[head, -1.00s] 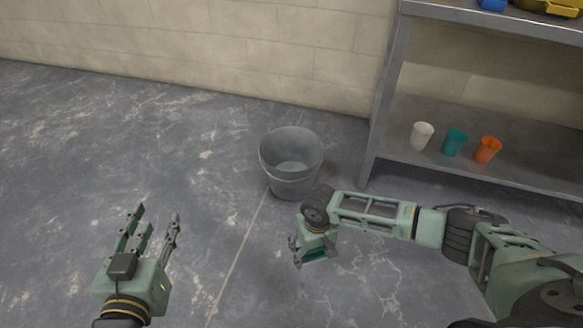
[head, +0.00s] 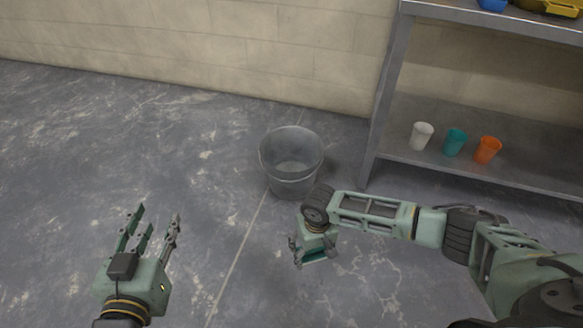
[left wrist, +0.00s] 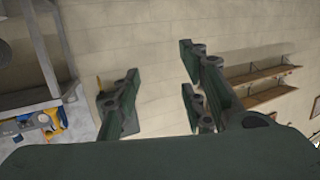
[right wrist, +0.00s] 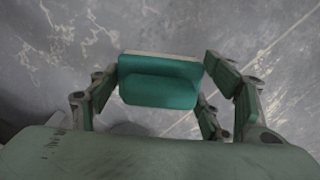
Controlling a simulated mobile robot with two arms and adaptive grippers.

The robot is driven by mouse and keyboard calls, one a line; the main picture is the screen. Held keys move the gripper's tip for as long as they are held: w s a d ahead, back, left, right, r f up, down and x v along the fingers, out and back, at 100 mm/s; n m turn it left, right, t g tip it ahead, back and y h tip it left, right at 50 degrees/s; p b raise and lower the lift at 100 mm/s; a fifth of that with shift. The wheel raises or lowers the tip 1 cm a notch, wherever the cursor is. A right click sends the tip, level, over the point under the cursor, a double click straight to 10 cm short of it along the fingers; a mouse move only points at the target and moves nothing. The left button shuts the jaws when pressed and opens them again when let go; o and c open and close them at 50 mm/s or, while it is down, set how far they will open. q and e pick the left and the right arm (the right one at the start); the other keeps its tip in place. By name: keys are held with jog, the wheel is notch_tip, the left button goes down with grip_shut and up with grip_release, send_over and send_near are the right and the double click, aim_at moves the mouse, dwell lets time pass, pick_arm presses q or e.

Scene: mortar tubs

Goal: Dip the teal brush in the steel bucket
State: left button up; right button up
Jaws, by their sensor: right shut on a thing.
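The steel bucket (head: 290,180) stands upright on the floor near the wall, left of the shelf; its visible inside looks empty. My right gripper (head: 318,258) points down at the floor, in front of the bucket and a little to its right, outside it.
A metal shelf (head: 480,172) stands at the right. On its lower board are a white cup (head: 421,136), a teal cup (head: 454,142) and an orange cup (head: 487,150). Yellow and blue things sit on its top board. The floor (head: 110,140) left of the bucket is clear.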

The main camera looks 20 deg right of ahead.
dwell(0.4)
jog(key=shift+r, duration=0.25)
jog(key=r+p, duration=0.1)
jog(key=p, duration=0.1)
jog(key=shift+r+p, duration=0.3)
jog(key=shift+p, duration=0.1)
jog(key=shift+r+p, duration=0.4)
jog(key=shift+p, duration=0.05)
pick_arm(q)
jog(key=s+a+f+g+y, duration=0.1)
jog(key=s+a+f+g, duration=0.2)
jog(key=s+f+g, duration=0.2)
jog(key=s+a+f+g+y+p, duration=0.1)
jog(key=s+f+g, duration=0.5)
jog(key=s, duration=0.6)
jog(key=shift+s+a+f+n+g+y+p, duration=0.25)
jog(key=shift+a+f+y, duration=0.55)
jog(key=shift+a, duration=0.4)
pick_arm(e)
jog(key=shift+r, duration=0.6)
pick_arm(q)
jog(key=shift+w+f, duration=0.1)
